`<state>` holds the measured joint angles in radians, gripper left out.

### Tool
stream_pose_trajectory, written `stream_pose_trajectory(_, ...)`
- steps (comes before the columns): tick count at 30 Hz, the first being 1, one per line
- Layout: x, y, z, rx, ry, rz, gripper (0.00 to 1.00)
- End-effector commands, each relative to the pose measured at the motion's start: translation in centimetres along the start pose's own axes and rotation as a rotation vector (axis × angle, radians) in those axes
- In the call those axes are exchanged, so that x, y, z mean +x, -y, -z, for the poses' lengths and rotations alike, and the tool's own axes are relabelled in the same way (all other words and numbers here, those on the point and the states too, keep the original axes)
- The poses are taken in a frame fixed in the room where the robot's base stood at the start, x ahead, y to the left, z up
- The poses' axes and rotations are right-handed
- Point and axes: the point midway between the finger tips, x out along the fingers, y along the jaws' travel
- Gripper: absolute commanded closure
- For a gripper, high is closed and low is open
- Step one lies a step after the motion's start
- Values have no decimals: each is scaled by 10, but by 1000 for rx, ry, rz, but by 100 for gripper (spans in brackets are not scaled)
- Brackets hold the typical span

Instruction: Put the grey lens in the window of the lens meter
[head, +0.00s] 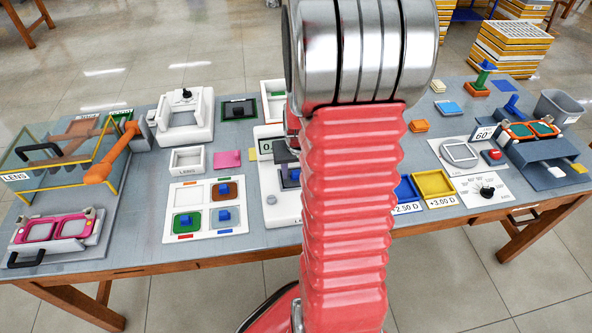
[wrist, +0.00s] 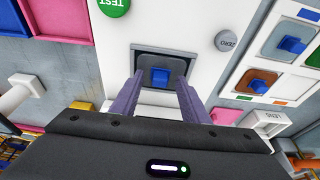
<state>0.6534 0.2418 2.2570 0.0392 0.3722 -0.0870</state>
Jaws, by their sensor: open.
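The white lens meter (head: 283,212) stands in the middle of the table, partly hidden behind my arm. In the wrist view its body (wrist: 215,72) shows a dark window (wrist: 186,66). A grey lens with a blue grip block (wrist: 160,77) lies at this window; I cannot tell whether it is fully seated. The blue block also shows in the head view (head: 295,174). My gripper (wrist: 158,84) is open, its purple fingers on either side of the blue block with gaps between. In the head view it is mostly hidden by my arm.
Left of the meter, a white lens tray (head: 206,206) holds brown, green and pale lenses with blue blocks; one compartment is empty. A green TEST button (wrist: 115,5) and grey ZERO button (wrist: 228,41) flank the window. Blue and yellow trays (head: 434,184) stand right of my arm.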

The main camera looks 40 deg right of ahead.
Motion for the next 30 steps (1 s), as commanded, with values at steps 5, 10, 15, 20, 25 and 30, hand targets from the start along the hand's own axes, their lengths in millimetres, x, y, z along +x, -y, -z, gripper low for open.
stream_pose_trajectory(5, -8, 0, 0, 0, -1, 0, 59)
stream_pose_trajectory(10, -25, 0, 1, 0, -3, 0, 59)
stream_pose_trajectory(15, -47, 0, 1, 0, -4, 0, 59)
stream_pose_trajectory(20, -67, 0, 1, 0, -4, 0, 59)
stream_pose_trajectory(25, -90, 0, 1, 0, -4, 0, 59)
stream_pose_trajectory(30, -114, 0, 1, 0, -4, 0, 59)
